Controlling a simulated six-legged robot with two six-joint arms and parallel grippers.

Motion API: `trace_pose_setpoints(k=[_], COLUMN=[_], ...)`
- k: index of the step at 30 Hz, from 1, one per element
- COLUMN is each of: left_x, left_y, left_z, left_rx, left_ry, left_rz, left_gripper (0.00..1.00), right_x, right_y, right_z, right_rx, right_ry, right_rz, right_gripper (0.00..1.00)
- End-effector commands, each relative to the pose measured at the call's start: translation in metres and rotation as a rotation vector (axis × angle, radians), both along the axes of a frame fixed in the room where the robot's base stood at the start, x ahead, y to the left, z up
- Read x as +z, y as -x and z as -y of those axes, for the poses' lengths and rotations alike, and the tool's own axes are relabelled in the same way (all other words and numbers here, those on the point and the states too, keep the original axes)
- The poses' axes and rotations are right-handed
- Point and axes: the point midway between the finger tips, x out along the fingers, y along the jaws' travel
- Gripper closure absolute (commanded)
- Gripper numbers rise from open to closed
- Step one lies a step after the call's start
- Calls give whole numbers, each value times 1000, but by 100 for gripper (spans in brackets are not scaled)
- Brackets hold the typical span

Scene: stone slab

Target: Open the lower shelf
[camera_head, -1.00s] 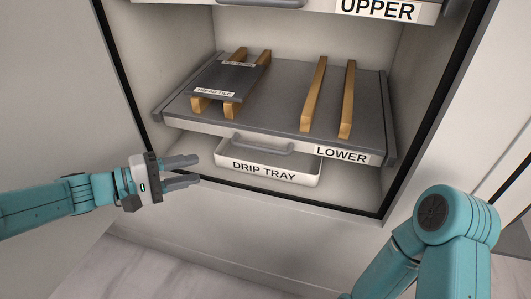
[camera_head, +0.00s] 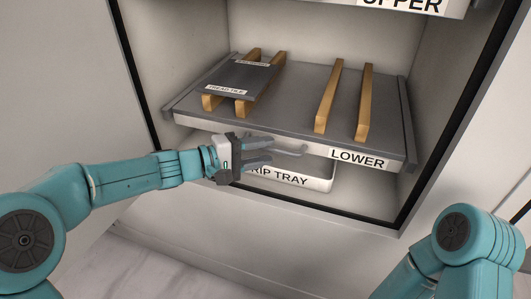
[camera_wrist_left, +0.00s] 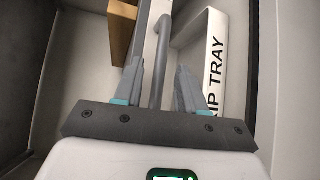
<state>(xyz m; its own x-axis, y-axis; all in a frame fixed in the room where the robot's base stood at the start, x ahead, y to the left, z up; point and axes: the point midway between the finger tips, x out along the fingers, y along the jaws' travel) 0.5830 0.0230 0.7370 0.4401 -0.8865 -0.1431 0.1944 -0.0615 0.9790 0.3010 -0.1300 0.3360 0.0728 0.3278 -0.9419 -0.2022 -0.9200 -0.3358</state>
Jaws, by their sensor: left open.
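The lower shelf (camera_head: 292,105) is a grey slab with a pale front edge labelled LOWER, inside the cabinet. Its grey bar handle (camera_head: 291,152) is partly hidden by my left gripper (camera_head: 271,148) in the head view. My left gripper is open at the handle. In the left wrist view the handle (camera_wrist_left: 158,65) runs between the two fingers of the left gripper (camera_wrist_left: 158,78), with gaps on both sides. My right arm shows at the lower right, but its gripper is out of view.
The white drip tray (camera_head: 322,182) sits just below the shelf, partly behind my left gripper. A dark tile (camera_head: 240,80) rests across two wooden bars on the shelf; two more bars (camera_head: 328,98) lie to its right. The upper shelf (camera_head: 330,3) is above.

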Motion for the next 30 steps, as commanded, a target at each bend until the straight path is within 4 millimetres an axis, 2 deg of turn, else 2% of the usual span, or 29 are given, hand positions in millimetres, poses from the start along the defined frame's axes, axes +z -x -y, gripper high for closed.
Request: trace_pose_setpoints(k=[3,12,14,16,30], left_x=[-2,-1,-1,-1,-2], left_y=[-5,-6,-6,-6,-7], left_z=[9,11,11,11,6], left_rx=[0,0,0,0,2], left_ry=[0,0,0,0,0], left_rz=[-1,-1,-1,-1,-1], left_gripper=[60,60,76,99,100], right_x=[-2,-2,-2,-2,-2], right_y=[0,-1,0,0,0], right_z=[0,0,0,0,0], right_rx=[-1,-1,-1,-1,-1], right_ry=[0,0,0,0,0], right_rz=[1,1,1,1,1], right_gripper=[57,57,57,57,57])
